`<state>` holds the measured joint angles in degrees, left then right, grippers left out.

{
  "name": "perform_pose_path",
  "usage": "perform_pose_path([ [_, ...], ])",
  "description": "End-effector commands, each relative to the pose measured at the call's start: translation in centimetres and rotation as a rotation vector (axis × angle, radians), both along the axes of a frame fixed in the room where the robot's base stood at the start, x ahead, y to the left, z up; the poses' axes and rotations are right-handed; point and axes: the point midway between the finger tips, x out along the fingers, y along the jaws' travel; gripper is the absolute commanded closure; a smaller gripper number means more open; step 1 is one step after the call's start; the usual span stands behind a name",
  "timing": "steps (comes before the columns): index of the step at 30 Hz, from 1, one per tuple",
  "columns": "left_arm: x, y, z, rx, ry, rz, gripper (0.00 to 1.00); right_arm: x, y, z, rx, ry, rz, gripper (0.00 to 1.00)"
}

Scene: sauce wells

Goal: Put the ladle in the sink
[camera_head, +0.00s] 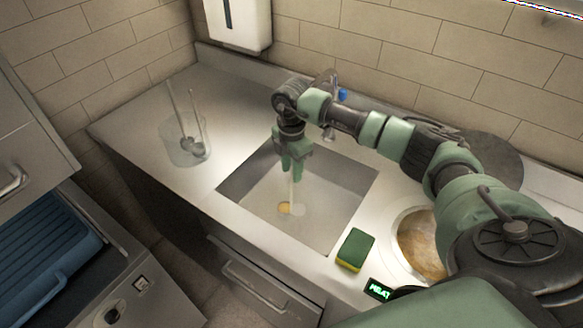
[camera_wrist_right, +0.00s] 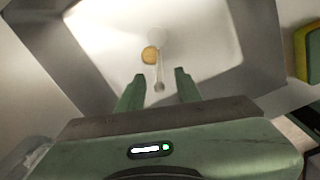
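My right gripper (camera_head: 292,172) points down over the sink (camera_head: 240,190). In the right wrist view its two fingers (camera_wrist_right: 159,80) are spread apart, with a clear gap on both sides of a thin handle. That handle belongs to the ladle (camera_wrist_right: 160,68), which stands roughly upright below and between the fingertips. The ladle (camera_head: 293,192) also shows under the gripper in the head view. At its lower end are an orange-brown round patch and a pale round shape, inside the sink outline. I cannot tell whether the ladle touches the sink floor. My left gripper is not in view.
A clear container (camera_head: 182,150) with ladles stands on the counter left of the sink. A green and yellow sponge (camera_head: 355,250) lies at the sink's right front. A round well of brownish sauce (camera_head: 422,245) is further right, by a lit label (camera_head: 379,289). The faucet (camera_head: 329,132) is behind.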

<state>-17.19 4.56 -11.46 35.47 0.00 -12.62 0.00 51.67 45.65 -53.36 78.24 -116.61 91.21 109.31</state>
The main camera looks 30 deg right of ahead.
Motion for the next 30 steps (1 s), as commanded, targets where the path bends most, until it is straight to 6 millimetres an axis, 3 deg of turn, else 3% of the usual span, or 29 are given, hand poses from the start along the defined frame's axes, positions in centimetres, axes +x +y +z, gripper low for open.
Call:
perform_pose_path([
  [12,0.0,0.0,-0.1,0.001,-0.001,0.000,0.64,0.1,0.0,1.0,0.001,-0.003,0.000,0.66],
  [24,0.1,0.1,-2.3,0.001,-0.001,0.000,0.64,0.1,0.0,9.0,0.000,-0.005,0.000,0.66],
  [30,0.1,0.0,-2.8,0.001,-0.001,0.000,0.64,0.1,0.0,11.7,0.001,-0.002,0.001,0.66],
])
